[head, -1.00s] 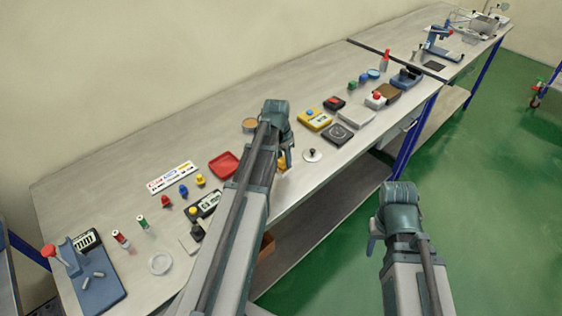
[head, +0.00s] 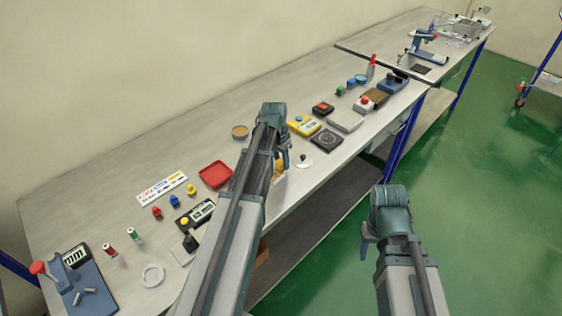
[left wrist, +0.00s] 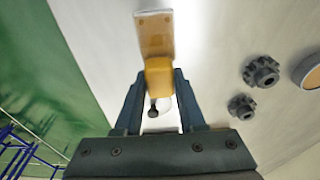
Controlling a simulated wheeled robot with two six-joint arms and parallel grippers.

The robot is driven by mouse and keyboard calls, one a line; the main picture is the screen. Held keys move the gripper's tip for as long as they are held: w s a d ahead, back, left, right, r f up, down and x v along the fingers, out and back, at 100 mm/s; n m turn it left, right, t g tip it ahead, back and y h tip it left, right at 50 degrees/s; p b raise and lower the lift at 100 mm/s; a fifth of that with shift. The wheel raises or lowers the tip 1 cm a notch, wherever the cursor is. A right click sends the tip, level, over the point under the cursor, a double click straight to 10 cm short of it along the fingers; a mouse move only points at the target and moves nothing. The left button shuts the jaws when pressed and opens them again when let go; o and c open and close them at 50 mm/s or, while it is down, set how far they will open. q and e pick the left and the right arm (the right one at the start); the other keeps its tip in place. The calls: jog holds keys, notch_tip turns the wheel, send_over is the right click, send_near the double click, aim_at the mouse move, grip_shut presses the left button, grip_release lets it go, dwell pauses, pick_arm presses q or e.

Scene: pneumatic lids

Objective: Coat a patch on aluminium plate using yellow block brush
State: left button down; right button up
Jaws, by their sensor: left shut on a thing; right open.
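My left gripper (head: 283,160) is shut on the yellow block brush (left wrist: 157,75) and holds it over the bench. In the left wrist view, the brush's yellow body sits between the fingers (left wrist: 159,95), with its paler end (left wrist: 154,35) pointing away from them. In the head view only a bit of the brush (head: 280,167) shows beside the arm. A pale flat piece (head: 181,256), perhaps the aluminium plate, lies partly behind my left arm; I cannot tell for sure. My right gripper (head: 369,246) is open and empty over the green floor, off the bench's front edge.
A white disc with a dark knob (head: 304,161) lies close to the brush. Near it are a round dish (head: 240,132), a red tray (head: 215,175) and a yellow meter (head: 304,125). Two dark gears (left wrist: 261,71) show in the wrist view. The bench's back strip is clear.

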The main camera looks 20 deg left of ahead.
pick_arm(q)
jog(key=shift+r+p, duration=2.75)
jog(key=shift+r, duration=0.15)
notch_tip(320, 180, up, 3)
jog(key=p, duration=0.3)
jog(key=shift+r, duration=0.1)
